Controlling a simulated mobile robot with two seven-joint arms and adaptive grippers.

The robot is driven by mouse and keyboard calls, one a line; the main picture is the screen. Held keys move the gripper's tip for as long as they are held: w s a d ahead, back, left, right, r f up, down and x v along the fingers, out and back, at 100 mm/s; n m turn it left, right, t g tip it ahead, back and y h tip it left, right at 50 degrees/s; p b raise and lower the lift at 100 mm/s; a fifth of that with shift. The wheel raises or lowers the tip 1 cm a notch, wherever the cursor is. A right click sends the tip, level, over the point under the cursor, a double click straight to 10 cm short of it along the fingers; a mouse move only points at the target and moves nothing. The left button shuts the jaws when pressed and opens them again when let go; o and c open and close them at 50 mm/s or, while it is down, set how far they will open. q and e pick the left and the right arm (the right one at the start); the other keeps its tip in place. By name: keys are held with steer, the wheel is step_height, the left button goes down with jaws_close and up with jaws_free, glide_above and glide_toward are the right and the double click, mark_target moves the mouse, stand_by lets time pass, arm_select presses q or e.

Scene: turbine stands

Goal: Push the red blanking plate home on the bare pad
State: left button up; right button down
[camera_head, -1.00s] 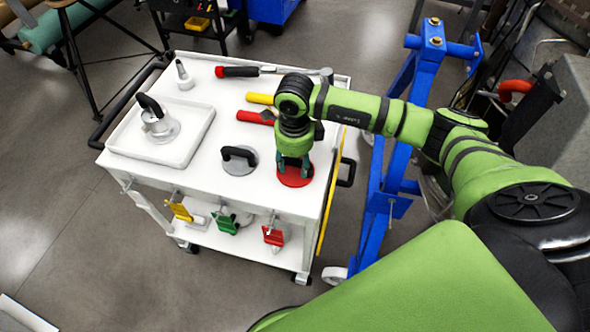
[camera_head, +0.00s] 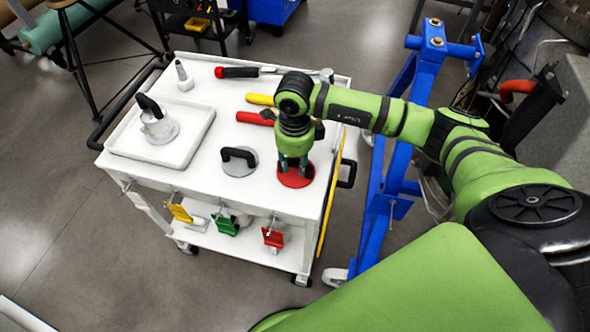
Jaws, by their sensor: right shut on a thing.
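The red blanking plate (camera_head: 295,179) is a round red disc near the right front of the white cart top (camera_head: 200,210). My right gripper (camera_head: 293,166) points down over it and is shut on it, apparently by a handle that the fingers hide. The plate looks at or very close to the cart top; I cannot tell whether it touches. A bare pad cannot be made out. My left gripper is not in view.
A grey disc with a black handle (camera_head: 239,160) lies just left of the plate. A white tray (camera_head: 197,145) holds a metal fitting with a black handle (camera_head: 156,125). Red-handled (camera_head: 255,117) and yellow-handled (camera_head: 260,99) tools lie behind. A blue frame (camera_head: 395,190) stands right of the cart.

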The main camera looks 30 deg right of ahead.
mark_target(295, 163)
step_height(295, 163, up, 10)
steer(key=p, duration=0.5)
steer(key=shift+p, duration=0.35)
stand_by(0.5)
